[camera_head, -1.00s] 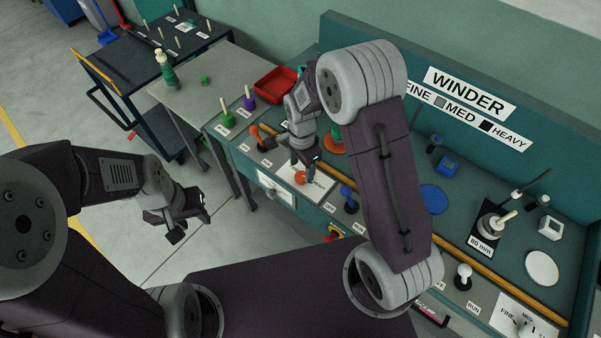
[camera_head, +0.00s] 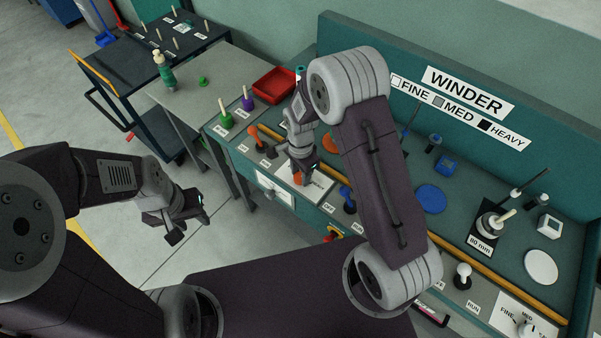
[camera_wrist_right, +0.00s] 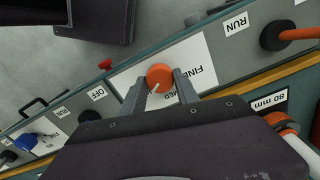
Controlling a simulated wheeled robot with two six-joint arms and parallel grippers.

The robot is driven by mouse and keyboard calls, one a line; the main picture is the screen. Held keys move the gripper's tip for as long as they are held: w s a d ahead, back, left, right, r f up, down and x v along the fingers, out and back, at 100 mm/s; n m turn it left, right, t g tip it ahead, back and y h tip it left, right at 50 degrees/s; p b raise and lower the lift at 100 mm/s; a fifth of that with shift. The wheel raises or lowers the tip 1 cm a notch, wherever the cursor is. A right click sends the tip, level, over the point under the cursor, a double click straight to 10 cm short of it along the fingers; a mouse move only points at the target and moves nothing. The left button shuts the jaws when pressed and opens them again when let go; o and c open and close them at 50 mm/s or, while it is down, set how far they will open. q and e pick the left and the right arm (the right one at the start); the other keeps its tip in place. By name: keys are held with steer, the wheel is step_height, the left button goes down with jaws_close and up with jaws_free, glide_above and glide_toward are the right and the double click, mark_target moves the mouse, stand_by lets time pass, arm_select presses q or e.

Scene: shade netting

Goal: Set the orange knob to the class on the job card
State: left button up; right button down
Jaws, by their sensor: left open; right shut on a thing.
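The orange knob (camera_head: 297,181) stands on a white dial plate (camera_head: 318,186) on the bench front, partly hidden by my right gripper (camera_head: 302,172) in the head view. In the right wrist view the orange knob (camera_wrist_right: 159,75) sits between the two fingers of the right gripper (camera_wrist_right: 160,88), which is shut on it. Its white pointer line slants to the lower left there. The plate (camera_wrist_right: 203,60) reads FINE and MED, upside down; the rest is covered. My left gripper (camera_head: 176,218) is open and empty over the floor. I cannot make out a job card.
The WINDER sign (camera_head: 465,92) has FINE, MED and HEAVY squares. An orange-handled lever (camera_head: 258,135) and a blue knob (camera_head: 347,196) stand near the dial. Another dial plate (camera_head: 505,315) is at lower right. A red tray (camera_head: 273,83) lies behind.

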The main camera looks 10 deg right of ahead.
steer(key=n+p, duration=0.1)
steer(key=n, duration=0.4)
steer(key=shift+r+p, duration=0.1)
steer(key=shift+p, duration=0.3)
steer(key=n+p, duration=0.1)
steer(key=n, duration=0.5)
steer(key=shift+w+p, duration=0.1)
steer(key=shift+p, duration=0.2)
steer(key=n+p, duration=0.1)
steer(key=n, duration=0.5)
steer(key=shift+a+n, duration=0.1)
steer(key=shift+n, duration=0.3)
steer(key=n, duration=0.5)
steer(key=shift+n+p, duration=0.4)
steer(key=c, duration=0.9)
jaws_free()
